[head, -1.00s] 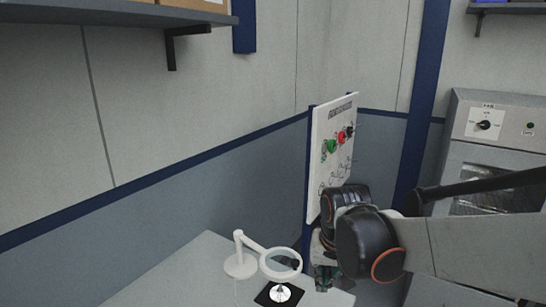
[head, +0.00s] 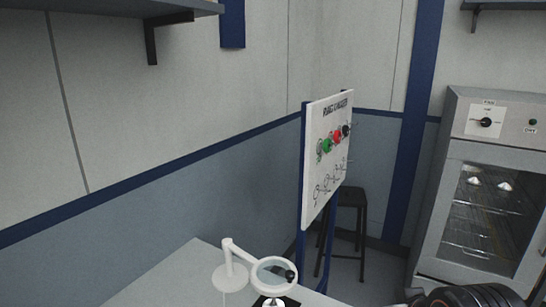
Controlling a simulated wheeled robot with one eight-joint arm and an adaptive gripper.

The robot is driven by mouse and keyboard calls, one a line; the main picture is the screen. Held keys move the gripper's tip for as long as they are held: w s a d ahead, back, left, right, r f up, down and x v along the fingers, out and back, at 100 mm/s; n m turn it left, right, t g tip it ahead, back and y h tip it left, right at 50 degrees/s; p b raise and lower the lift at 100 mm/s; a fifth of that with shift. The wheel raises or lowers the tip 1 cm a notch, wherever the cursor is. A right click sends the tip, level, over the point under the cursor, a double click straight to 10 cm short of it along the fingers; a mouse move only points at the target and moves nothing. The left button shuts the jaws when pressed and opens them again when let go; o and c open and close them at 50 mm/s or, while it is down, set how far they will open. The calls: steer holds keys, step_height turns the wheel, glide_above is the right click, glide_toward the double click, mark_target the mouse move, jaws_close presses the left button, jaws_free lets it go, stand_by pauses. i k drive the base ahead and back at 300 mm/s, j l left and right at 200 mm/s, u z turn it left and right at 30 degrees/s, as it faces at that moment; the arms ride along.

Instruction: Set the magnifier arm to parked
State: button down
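The white magnifier arm (head: 241,250) stands on a round base (head: 230,277) on the grey table at the bottom of the head view. Its ring-shaped lens (head: 274,273) reaches out to the right of the base, over a small white object on a black mat (head: 284,302). The lower part of that object is cut off by the frame edge. My gripper is out of view. Only a dark part of my arm shows at the bottom right.
A white board (head: 328,160) with coloured knobs stands on blue legs behind the table. A dark stool (head: 348,225) is behind it. A cabinet oven (head: 485,210) stands at the right. A shelf (head: 100,8) hangs at the upper left. The table's left part (head: 175,285) is clear.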

mark_target(291, 274)
steer(key=i+l+u, duration=0.2)
steer(key=u, duration=0.25)
steer(key=i+l+u, duration=0.2)
steer(key=u, duration=0.2)
